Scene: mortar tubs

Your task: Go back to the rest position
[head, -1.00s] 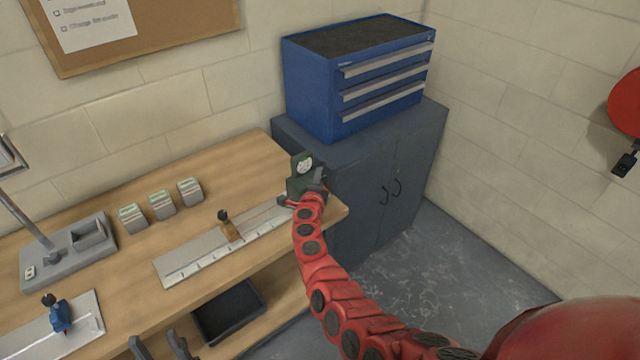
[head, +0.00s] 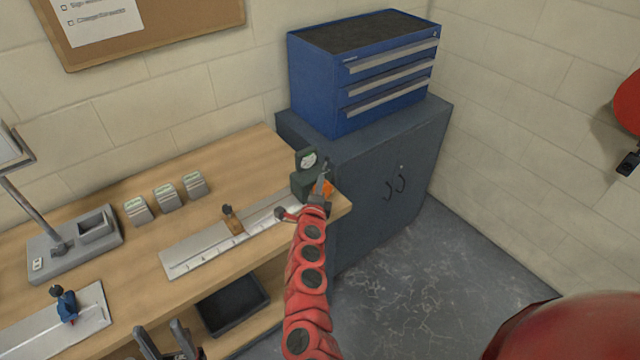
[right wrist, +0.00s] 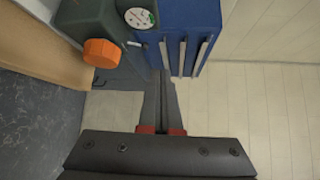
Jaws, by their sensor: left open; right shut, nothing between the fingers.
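My right arm is the red one that reaches up from the bottom of the head view. Its gripper (head: 322,180) is at the right end of the bench, in front of a dark green device (head: 307,163) with a round dial and an orange knob (head: 329,188). In the right wrist view the fingers (right wrist: 162,80) are together and empty. The orange knob (right wrist: 101,53) is to their upper left, apart from them in the picture. My left gripper (head: 165,342) shows only in part at the bottom edge of the head view, its two dark fingers apart.
The wooden bench (head: 130,270) carries a lamp base (head: 75,243), several small labelled blocks (head: 165,198), a metal ruler plate (head: 205,250) and a blue-topped fixture (head: 64,304). A dark tray (head: 232,303) is below. A grey cabinet (head: 365,185) holds a blue drawer chest (head: 360,75). The floor at right is clear.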

